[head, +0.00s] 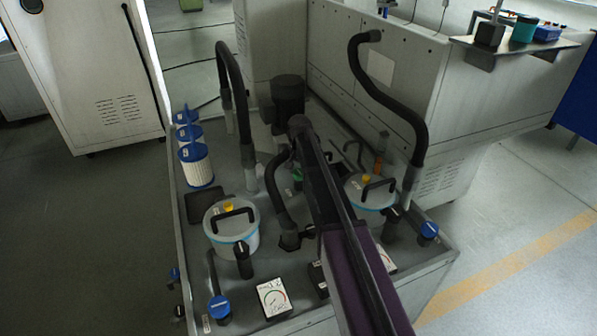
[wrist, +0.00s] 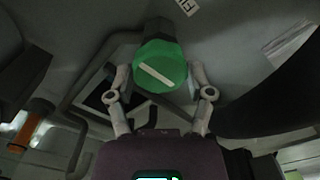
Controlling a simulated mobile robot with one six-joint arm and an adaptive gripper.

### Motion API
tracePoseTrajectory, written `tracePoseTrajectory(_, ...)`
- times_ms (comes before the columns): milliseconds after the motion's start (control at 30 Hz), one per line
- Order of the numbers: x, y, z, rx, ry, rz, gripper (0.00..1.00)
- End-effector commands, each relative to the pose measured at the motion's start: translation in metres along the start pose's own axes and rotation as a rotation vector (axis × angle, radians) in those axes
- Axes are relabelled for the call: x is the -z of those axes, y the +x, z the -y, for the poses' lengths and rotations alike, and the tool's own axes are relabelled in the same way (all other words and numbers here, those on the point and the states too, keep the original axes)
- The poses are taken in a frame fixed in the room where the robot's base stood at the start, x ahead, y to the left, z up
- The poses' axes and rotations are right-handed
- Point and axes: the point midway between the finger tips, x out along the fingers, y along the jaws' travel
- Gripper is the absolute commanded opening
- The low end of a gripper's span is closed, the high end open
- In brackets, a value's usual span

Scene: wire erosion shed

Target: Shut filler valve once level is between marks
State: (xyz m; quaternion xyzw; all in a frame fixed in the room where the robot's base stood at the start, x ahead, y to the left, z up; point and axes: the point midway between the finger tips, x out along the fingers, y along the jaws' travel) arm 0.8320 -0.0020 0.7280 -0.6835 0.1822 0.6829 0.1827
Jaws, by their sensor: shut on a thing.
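In the wrist view a round green valve knob (wrist: 158,66) with a pale diagonal bar on its face sits between the two fingers of my gripper (wrist: 160,78). The fingers are shut on its sides. A partly cut-off label (wrist: 187,6) starting "FI" lies just beyond it. In the head view only a sliver of green (head: 297,174) shows beside my arm, which hides most of the valve and the gripper. A clear tube with orange-brown content (head: 381,143) stands behind the right canister; an orange piece (wrist: 28,129) also shows at left in the wrist view. No level or marks can be read.
Two lidded canisters, left (head: 232,235) and right (head: 368,193), stand on the grey tray with black hoses (head: 234,85) rising around them. Blue-ended filters (head: 197,165) line the left edge.

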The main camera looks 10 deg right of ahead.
Motion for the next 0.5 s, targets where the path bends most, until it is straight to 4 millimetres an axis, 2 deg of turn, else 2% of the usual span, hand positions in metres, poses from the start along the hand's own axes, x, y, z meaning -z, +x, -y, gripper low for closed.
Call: tracePoseTrajectory(500, -0.0014, 0.0003, -0.0011, -0.002, 0.085, 0.003, 0.2)
